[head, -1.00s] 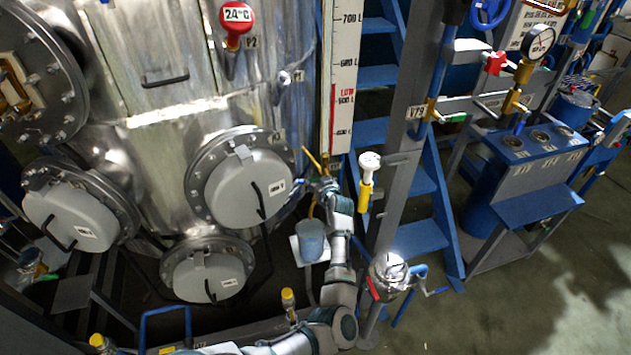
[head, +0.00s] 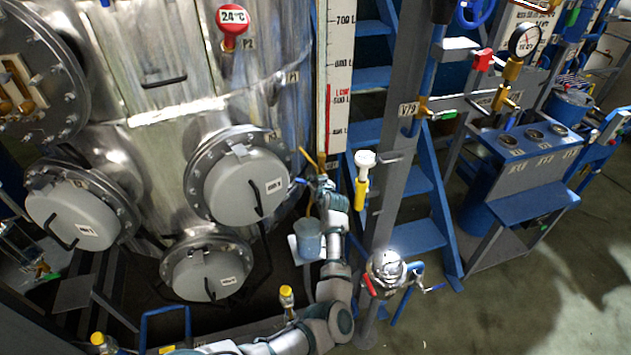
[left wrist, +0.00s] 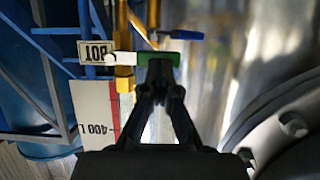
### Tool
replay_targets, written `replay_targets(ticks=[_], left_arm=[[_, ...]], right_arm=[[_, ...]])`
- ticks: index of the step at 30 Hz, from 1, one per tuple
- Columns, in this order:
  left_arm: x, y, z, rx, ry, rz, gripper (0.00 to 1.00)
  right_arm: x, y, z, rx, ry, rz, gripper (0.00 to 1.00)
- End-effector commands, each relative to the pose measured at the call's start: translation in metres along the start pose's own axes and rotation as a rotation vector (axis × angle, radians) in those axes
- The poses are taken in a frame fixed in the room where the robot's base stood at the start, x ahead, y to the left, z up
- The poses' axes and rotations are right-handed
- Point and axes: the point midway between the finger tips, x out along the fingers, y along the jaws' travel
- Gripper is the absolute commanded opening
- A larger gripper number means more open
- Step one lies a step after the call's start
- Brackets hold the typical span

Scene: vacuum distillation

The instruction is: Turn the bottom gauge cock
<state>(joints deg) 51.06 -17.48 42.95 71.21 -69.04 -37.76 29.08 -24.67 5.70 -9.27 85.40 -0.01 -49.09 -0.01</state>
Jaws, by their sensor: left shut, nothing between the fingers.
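In the head view, the cock is small and partly hidden at the foot of the white level gauge (head: 340,80). My left gripper (head: 320,182) is there, below the gauge. In the left wrist view, its fingers (left wrist: 160,68) are together with nothing between them. Their tips overlap the green piece; I cannot tell whether they touch it.
The steel vessel with round grey hatches (head: 247,187) stands left of the gripper. A blue-grey bucket (head: 308,240) hangs below, beside my forearm.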

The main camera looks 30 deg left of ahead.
Motion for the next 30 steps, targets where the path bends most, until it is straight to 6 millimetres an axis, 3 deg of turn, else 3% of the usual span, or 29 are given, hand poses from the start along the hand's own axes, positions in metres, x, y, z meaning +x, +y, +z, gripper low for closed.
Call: replay_targets(ticks=[16, 25, 30], left_arm=[[0.000, 0.001, -0.001, 0.064, 0.001, -0.025, 0.00], [-0.001, 0.001, -0.002, 0.061, 0.001, -0.026, 0.75], [-0.004, 0.002, -0.003, 0.061, 0.004, -0.026, 0.75]], right_arm=[[-0.008, -0.001, -0.010, 0.001, 0.008, -0.001, 0.00], [-0.009, -0.001, -0.005, 0.002, 0.003, -0.002, 0.00], [-0.008, -0.001, -0.003, 0.002, -0.002, -0.002, 0.00]])
